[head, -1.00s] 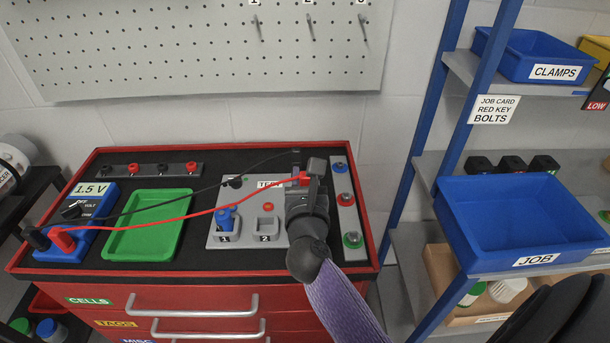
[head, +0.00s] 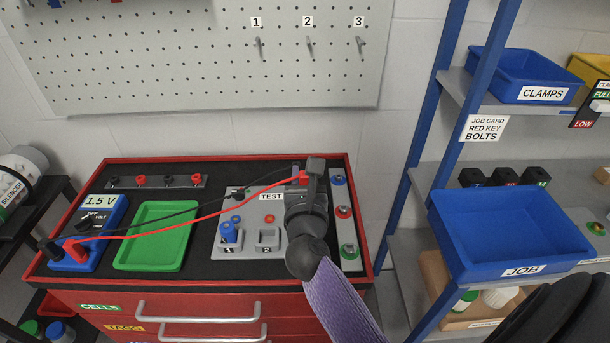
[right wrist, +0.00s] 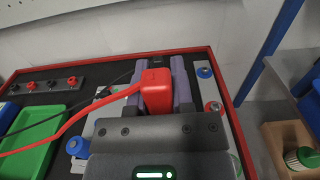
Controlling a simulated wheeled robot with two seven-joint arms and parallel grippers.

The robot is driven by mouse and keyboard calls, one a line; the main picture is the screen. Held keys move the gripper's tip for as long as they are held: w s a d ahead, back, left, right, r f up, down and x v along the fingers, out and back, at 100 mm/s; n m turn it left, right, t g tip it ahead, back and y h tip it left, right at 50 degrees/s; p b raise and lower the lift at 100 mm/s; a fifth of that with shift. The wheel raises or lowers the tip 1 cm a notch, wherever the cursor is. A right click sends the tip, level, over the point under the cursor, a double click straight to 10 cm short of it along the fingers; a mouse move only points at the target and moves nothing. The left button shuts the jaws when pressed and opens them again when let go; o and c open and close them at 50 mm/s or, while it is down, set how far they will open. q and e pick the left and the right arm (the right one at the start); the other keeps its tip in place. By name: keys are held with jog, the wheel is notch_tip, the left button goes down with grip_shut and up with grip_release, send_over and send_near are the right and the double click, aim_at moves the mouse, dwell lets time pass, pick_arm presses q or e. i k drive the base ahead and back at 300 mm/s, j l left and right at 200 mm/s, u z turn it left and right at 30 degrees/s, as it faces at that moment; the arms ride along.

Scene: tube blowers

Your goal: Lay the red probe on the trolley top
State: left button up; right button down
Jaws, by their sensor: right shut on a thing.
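The red probe (right wrist: 156,88) is held between the fingers of my right gripper (right wrist: 165,80) in the right wrist view. In the head view my right gripper (head: 312,178) is over the right part of the trolley top (head: 275,275), and only a bit of the red probe shows beside it. A red lead (head: 190,221) runs from the probe to the meter (head: 93,222) at the left of the trolley. Whether the probe touches anything below is hidden by the gripper. My left gripper is not in view.
A green tray (head: 155,238) and a grey TEST board (head: 250,252) with slots 1 and 2 lie on the trolley top. A strip with coloured knobs (head: 344,228) lies at the right edge. A blue JOB bin (head: 500,240) stands on the shelf at right.

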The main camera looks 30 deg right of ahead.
aim_at(121, 241)
jog(key=i+j+u, duration=0.3)
jog(key=j, duration=0.2)
jog(key=i+j+u, duration=0.3)
jog(key=i+j, duration=0.15)
